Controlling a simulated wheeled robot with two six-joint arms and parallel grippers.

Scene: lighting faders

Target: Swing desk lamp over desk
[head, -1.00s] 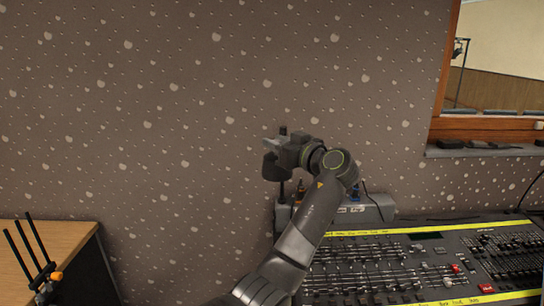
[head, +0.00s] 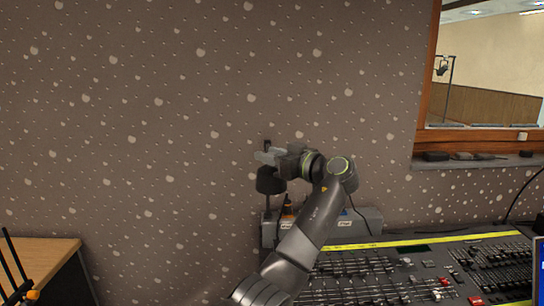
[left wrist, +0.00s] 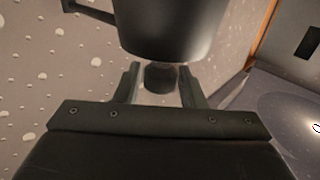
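The desk lamp has a dark, bucket-shaped shade (head: 270,181) above a thin post, low against the wall in the head view. In the left wrist view the shade (left wrist: 170,28) fills the top middle, close to the fingers. My left gripper (head: 264,157) is at the top of the shade, its fingers pointing left. In the left wrist view its fingers (left wrist: 160,84) are apart, on either side of a dark round part by the shade. Whether they press on it I cannot tell. My right gripper is out of view.
A mixing console (head: 385,280) with many faders lies at the lower right. A grey box (head: 345,224) stands behind it by the wall. A wood-topped cabinet (head: 45,252) is at the lower left. A wood-framed window (head: 485,75) is at upper right.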

